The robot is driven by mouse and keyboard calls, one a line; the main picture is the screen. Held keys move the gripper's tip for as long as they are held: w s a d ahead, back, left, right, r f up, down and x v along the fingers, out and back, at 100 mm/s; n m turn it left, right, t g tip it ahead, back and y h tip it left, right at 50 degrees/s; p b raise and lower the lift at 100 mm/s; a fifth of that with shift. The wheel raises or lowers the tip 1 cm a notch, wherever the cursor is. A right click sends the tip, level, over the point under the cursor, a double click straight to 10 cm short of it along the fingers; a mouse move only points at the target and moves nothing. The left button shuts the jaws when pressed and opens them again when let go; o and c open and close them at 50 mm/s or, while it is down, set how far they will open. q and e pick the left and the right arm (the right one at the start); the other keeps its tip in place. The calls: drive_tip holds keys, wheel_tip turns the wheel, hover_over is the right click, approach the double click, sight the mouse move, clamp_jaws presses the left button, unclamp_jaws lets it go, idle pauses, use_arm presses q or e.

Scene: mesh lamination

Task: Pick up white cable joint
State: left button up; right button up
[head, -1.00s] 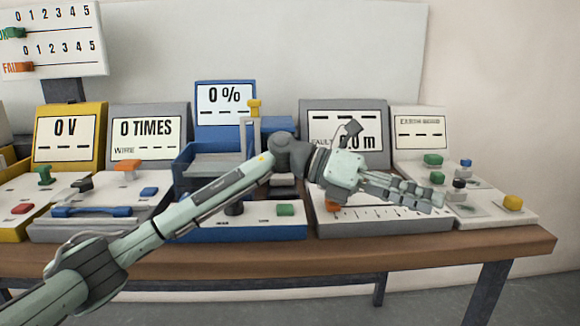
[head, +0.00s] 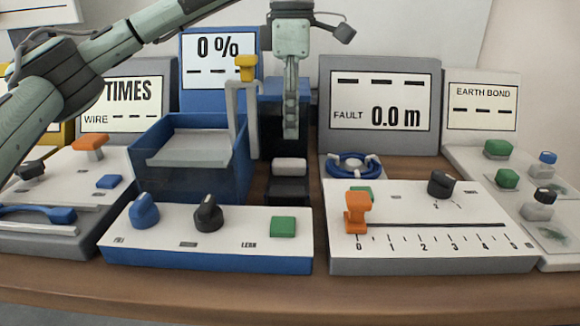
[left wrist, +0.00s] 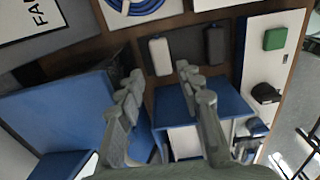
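The white cable joint (head: 289,167) is a small rounded white block on a dark holder (head: 286,190), in the middle of the head view. In the left wrist view it shows as a white block (left wrist: 160,57) beside a black one (left wrist: 215,45). My left gripper (head: 291,132) hangs pointing down, behind and above the white joint, apart from it. In the left wrist view its two fingers (left wrist: 160,76) are spread with nothing between them. My right gripper is in neither view.
A blue bin (head: 190,180) with a grey tray and a yellow-topped post (head: 245,68) stands left of the gripper. A coiled blue cable (head: 353,166) lies to the right. A blue control panel (head: 205,240) and a slider panel (head: 430,235) are in front.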

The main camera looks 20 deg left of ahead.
sight(289, 161)
use_arm(q)
wheel_tip(289, 161, down, 8)
drive_tip(key=shift+s+a+r, duration=0.15)
drive_tip(key=shift+r, duration=0.1)
drive_tip(key=shift+c, duration=0.3)
clamp_jaws()
drive_tip(key=shift+r, duration=0.15)
